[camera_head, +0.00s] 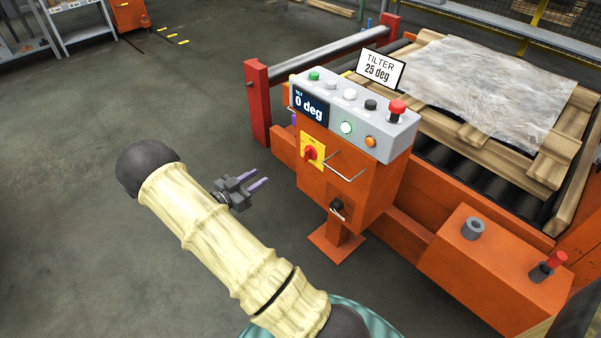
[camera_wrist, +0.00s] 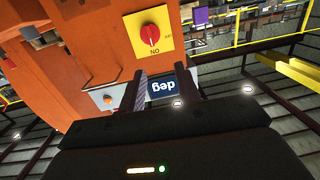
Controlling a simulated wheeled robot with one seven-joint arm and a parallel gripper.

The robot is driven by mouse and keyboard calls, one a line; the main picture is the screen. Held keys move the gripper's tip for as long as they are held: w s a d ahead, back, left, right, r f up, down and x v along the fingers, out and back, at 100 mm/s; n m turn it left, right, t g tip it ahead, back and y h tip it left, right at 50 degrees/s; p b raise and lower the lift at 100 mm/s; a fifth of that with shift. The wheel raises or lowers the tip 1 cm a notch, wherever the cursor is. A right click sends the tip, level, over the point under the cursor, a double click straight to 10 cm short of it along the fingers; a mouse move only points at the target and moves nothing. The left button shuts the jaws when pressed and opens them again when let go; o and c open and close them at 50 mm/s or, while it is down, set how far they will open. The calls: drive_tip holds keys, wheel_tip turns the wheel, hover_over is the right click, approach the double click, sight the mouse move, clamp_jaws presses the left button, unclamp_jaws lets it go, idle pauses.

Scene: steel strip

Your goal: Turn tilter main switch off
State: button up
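The tilter main switch (camera_head: 312,153) is a red rotary knob on a square yellow plate, on the front of the orange control pedestal (camera_head: 355,185). In the wrist view the red knob (camera_wrist: 150,35) shows upside down, with lettering that seems to read ON beside it. My gripper (camera_head: 257,183) is to the left of the pedestal, pointing towards it, apart from the switch. In the wrist view the two fingers (camera_wrist: 162,78) stand apart with nothing between them, and the knob lies beyond their tips.
A grey panel top (camera_head: 352,112) carries several buttons, a red mushroom button (camera_head: 397,108) and a display (camera_head: 310,106) reading 0 deg. A wire handle (camera_head: 345,166) sticks out near the switch. A black rotary switch (camera_head: 338,208) sits lower. Floor left of the pedestal is clear.

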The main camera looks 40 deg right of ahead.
sight(304, 155)
drive_tip(key=shift+s+f+m+g+h, duration=0.4)
drive_tip(key=shift+s+f+g+h, duration=0.1)
drive_tip(key=shift+s+f+g, duration=0.15)
drive_tip(key=shift+w, duration=0.1)
drive_tip(key=d+b, duration=0.1)
drive_tip(key=d, duration=0.4)
drive_tip(key=w+d+b, duration=0.1)
drive_tip(key=d+b, duration=0.1)
drive_tip(key=d, duration=0.4)
drive_tip(key=d+b, duration=0.1)
drive_tip(key=d, duration=0.5)
drive_tip(key=shift+w+d, duration=0.15)
drive_tip(key=shift+d, duration=0.05)
drive_tip(key=shift+c, duration=0.2)
clamp_jaws()
